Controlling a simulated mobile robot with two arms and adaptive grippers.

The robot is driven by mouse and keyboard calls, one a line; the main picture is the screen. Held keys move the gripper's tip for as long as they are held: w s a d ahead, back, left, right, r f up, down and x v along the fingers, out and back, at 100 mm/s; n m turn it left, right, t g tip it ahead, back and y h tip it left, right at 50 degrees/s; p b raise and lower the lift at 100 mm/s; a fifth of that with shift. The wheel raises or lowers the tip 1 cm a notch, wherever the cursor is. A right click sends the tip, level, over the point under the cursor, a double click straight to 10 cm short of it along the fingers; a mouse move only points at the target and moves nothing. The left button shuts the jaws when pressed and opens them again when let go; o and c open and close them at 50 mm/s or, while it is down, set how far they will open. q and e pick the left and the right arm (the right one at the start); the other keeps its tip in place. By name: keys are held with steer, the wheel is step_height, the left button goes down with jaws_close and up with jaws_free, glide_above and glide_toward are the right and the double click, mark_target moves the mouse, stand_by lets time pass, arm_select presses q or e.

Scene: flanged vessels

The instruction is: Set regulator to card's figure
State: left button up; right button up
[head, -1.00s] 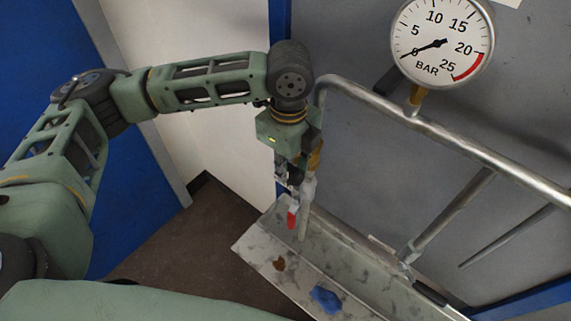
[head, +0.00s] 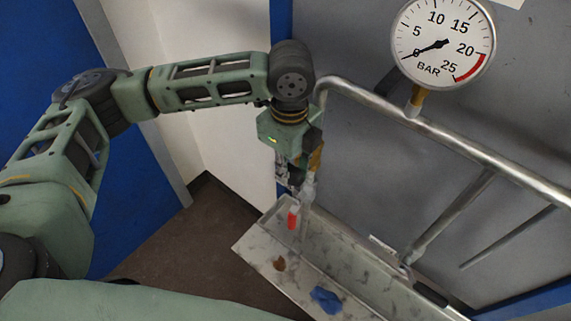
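The pressure gauge (head: 443,42) stands on the pipe at top right. Its dial is marked in BAR from 0 to 25, with a red band near the top end, and its needle points at about 0. My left gripper (head: 295,185) points down at the left end of the pipe, close to a valve fitting (head: 308,186) with a red handle (head: 292,217). The fingers are small and partly hidden, so I cannot tell whether they hold anything. My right gripper is not in view. I see no readable card; a white corner shows at the top right.
The metal pipe (head: 455,147) slopes down to the right in front of a grey panel. Below it is a stained metal tray (head: 340,262) with a blue rag (head: 326,300) and a brown stain. Brown floor lies at lower left.

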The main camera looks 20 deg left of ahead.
arm_select(q)
steer(key=shift+o, duration=0.5)
steer(key=shift+s+d+r, duration=0.2)
steer(key=shift+d, duration=0.2)
steer(key=shift+a, duration=0.15)
steer(key=shift+w+a+r, duration=0.35)
steer(key=shift+a+r, duration=0.4)
steer(key=shift+r, duration=0.05)
steer(key=w+a+r, duration=0.2)
steer(key=a+r, duration=0.1)
steer(key=a, duration=0.2)
steer(key=shift+a+r, duration=0.15)
steer(key=shift+a, duration=0.05)
